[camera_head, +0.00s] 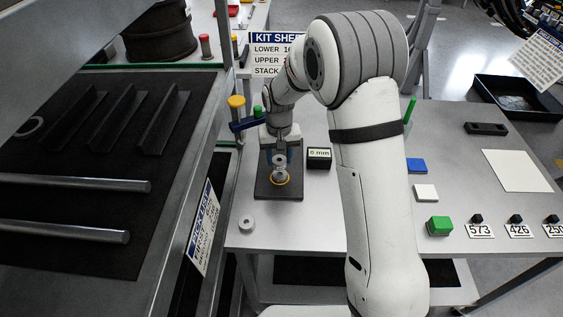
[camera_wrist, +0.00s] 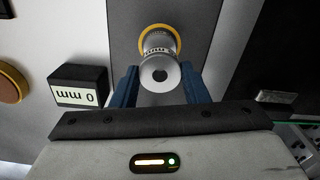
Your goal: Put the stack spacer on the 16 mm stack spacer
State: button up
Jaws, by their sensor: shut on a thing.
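My gripper (camera_head: 280,150) points down over a dark plate (camera_head: 262,191) on the table. Its blue fingers, also in the wrist view (camera_wrist: 160,84), are shut on a grey metal stack spacer (camera_wrist: 161,74) with a central hole. Beneath that spacer, a silvery cylinder with dark printing (camera_wrist: 157,50) stands inside an orange-yellow ring (camera_wrist: 144,36), which also shows on the plate in the head view (camera_head: 281,182). The printing is only partly readable, so I cannot tell its size. Whether the held spacer touches the cylinder below is unclear.
A black block marked in mm (camera_head: 319,158) stands right of the plate; it also shows in the wrist view (camera_wrist: 78,87). A loose grey ring (camera_head: 246,222) lies at the table's front left. A yellow-topped post (camera_head: 236,103) stands behind left.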

aim_at(280, 160)
notch_tip(280, 160, down, 3)
jog(key=shift+f+p, duration=0.15)
jog(key=shift+p, duration=0.15)
jog(key=shift+s, duration=0.1)
jog(key=shift+f, duration=0.15)
jog(key=o, duration=1.2)
jog(key=shift+c, duration=0.2)
